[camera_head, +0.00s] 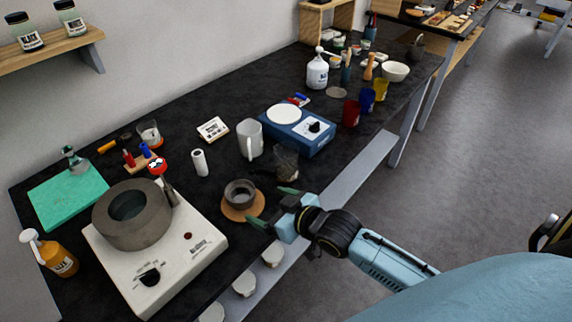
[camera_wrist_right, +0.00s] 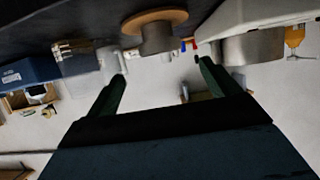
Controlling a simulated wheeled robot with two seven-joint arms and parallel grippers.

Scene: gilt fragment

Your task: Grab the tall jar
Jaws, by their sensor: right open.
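A clear, see-through glass jar (camera_head: 286,162) stands upright on the black bench, in front of the blue scale; I take it as the tall jar. It also shows, inverted, at the left of the right wrist view (camera_wrist_right: 74,58). My right gripper (camera_head: 269,207) is open and empty at the bench's front edge, its fingers apart. It is nearer the camera than the jar and does not touch it. In the right wrist view the open fingers (camera_wrist_right: 162,72) point towards the small grey pot (camera_head: 240,193) on its round cork mat (camera_head: 236,211). My left gripper is not in view.
A white pitcher (camera_head: 250,140) stands behind the jar, next to the blue scale (camera_head: 298,133). A white hotplate (camera_head: 178,262) bearing a grey stone-like ring (camera_head: 131,224) is left of the pot. Red, blue and yellow cups stand right. The floor right of the bench is clear.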

